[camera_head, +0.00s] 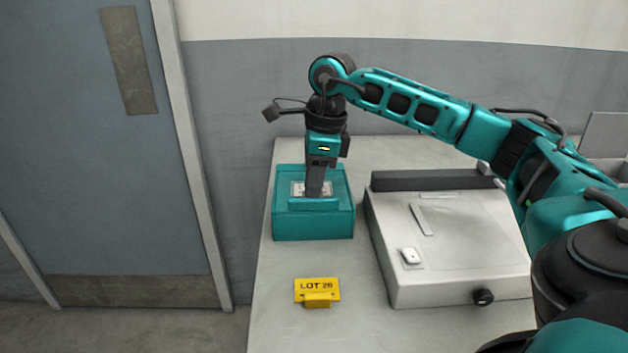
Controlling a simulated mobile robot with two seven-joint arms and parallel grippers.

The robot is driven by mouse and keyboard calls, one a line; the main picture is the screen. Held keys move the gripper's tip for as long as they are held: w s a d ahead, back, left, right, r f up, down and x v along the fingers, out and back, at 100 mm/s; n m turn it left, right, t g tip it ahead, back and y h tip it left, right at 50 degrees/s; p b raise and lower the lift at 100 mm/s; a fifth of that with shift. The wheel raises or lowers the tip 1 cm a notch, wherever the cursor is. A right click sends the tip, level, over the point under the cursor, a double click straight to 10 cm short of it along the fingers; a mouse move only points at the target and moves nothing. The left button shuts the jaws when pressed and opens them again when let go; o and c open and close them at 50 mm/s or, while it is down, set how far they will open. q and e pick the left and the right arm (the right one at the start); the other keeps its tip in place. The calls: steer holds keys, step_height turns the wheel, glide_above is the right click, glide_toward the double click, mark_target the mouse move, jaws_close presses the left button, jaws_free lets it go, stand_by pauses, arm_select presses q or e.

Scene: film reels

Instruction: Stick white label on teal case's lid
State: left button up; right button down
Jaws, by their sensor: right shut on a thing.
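The teal case (312,222) stands near the left edge of the table, with its lid facing up. My right gripper (315,193) points straight down over the middle of the lid and is shut on the white label (298,188). Pale parts of the label show on both sides of the fingers, at the level of the lid. The fingers hide the label's middle, and I cannot tell whether its whole underside touches the lid. My left gripper is not in view.
A yellow LOT 26 sign (317,291) stands in front of the case. A pale, flat-topped device (465,225) with a dark knob sits to the right. The pale table (275,325) is clear around the sign. A grey door (95,160) is at left.

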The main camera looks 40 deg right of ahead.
steer(key=shift+f, duration=0.25)
steer(key=c, duration=1.1)
jaws_free()
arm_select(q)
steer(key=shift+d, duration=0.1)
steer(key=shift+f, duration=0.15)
arm_select(e)
steer(key=r, duration=0.2)
steer(key=r+p, duration=0.1)
steer(key=r, duration=0.4)
steer(key=shift+s+d+r, duration=0.15)
steer(key=shift+s+d, duration=0.15)
steer(key=shift+d, duration=0.05)
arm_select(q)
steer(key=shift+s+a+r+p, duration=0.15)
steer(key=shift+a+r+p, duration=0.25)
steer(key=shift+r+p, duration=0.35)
arm_select(e)
steer(key=r, duration=0.5)
steer(key=shift+s+d+r, duration=0.25)
steer(key=shift+d+r, duration=0.1)
steer(key=shift+d, duration=0.05)
steer(key=shift+c, duration=0.3)
